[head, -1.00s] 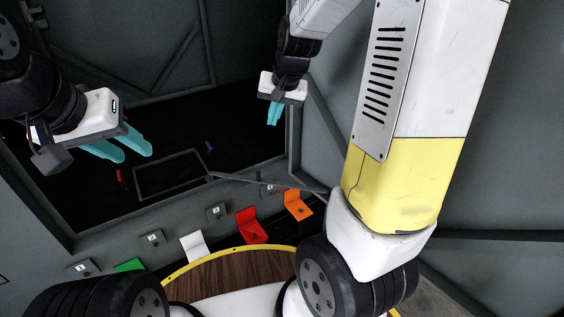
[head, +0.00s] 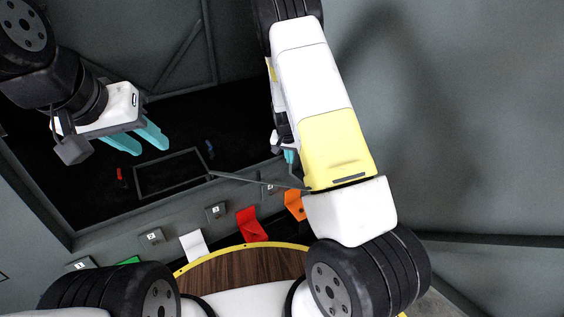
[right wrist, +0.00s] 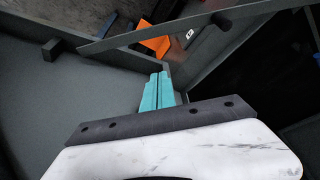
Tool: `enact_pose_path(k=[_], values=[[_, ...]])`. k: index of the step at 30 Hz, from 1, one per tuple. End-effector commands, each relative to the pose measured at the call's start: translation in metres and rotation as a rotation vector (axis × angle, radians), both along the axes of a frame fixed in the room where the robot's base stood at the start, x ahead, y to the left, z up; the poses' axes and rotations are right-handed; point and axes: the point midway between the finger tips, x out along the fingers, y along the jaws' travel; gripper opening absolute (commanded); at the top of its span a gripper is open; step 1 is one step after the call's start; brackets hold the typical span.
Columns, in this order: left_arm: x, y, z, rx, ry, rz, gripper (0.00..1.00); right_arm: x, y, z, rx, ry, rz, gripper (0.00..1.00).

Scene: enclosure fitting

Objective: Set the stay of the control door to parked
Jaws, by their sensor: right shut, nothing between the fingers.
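The stay is a thin grey bar (head: 245,181) slanting from a grey rectangular frame towards the right edge of the dark opening. In the right wrist view the bar (right wrist: 150,34) crosses above the fingertips, with a dark round knob (right wrist: 222,21) on it. My right gripper (head: 291,157) is shut and empty, close to the bar and partly hidden by my arm. Its fingertips (right wrist: 159,77) are apart from the bar in the wrist picture. My left gripper (head: 152,150) is open and empty over the left of the opening. I cannot tell which panel is the control door.
A dark block (right wrist: 51,50) projects from the grey panel at left in the right wrist view. White (head: 195,245), red (head: 250,225) and orange (head: 294,205) flaps line the near edge beside numbered plates. A wooden round top (head: 240,268) with a yellow rim lies in front.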

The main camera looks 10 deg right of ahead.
Motion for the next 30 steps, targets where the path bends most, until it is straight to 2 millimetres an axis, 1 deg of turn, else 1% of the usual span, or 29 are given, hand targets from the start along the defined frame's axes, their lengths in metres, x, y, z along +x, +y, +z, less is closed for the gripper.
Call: enact_pose_path(k=[8,11,14,17,21,27,28,30], values=[[0.000,0.000,0.000,0.000,0.000,0.000,0.36,0.000,0.000,0.000,0.000,0.000,0.000,0.00],[0.000,0.000,0.000,0.000,0.000,0.000,0.36,0.001,-0.001,-0.004,0.000,0.001,0.000,0.00],[0.000,0.000,0.000,0.000,0.000,0.000,0.36,0.003,-0.002,-0.015,0.000,0.004,-0.001,0.00],[0.000,0.000,0.000,0.000,0.000,0.000,0.36,0.008,-0.005,-0.031,0.000,0.004,-0.001,0.00],[0.000,0.000,0.000,0.000,0.000,0.000,0.36,0.018,-0.009,-0.059,0.000,0.003,0.000,0.00],[0.000,0.000,0.000,0.000,0.000,0.000,0.36,0.029,-0.015,-0.095,0.000,0.003,0.000,0.00],[0.000,0.000,0.000,0.000,0.000,0.000,0.36,0.029,-0.014,-0.098,0.001,0.003,0.001,0.00],[0.000,0.000,0.000,0.000,0.000,0.000,0.36,0.016,-0.007,-0.094,0.001,0.002,0.003,0.00]])
